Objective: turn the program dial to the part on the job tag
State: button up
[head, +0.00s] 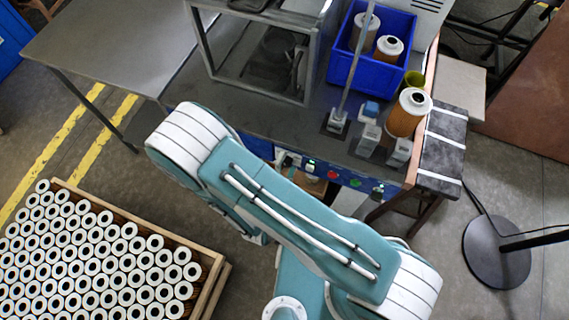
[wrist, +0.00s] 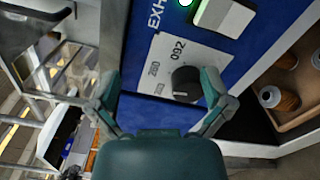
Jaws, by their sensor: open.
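The program dial (wrist: 186,84) is a black round knob on a white plate (wrist: 168,60) in the wrist view. The plate is on a blue panel (wrist: 150,14) and bears printed numbers, one of them reading 092. The dial shows between the fingers, nearer the right one, and I see no contact. In the head view my arm covers the gripper and the dial. I cannot make out a job tag in either view.
In the head view the bench front has a red button (head: 332,174) and a green one (head: 355,183). A blue bin (head: 342,72) and an orange cartridge (head: 404,118) stand on the bench. A crate of cartridges (head: 215,283) is lower left.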

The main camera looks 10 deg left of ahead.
notch_tip(320, 180, up, 6)
jog(key=a, duration=0.2)
jog(key=n, duration=1.4)
send_near(285, 166)
jog(key=shift+y, duration=0.3)
jog(key=w, duration=0.3)
jog(key=w+d, duration=0.1)
jog(key=w, duration=0.2)
jog(key=w+d, duration=0.1)
jog(key=w, duration=0.2)
jog(key=shift+w+r, duration=0.1)
jog(key=shift+w, duration=0.3)
grip_shut()
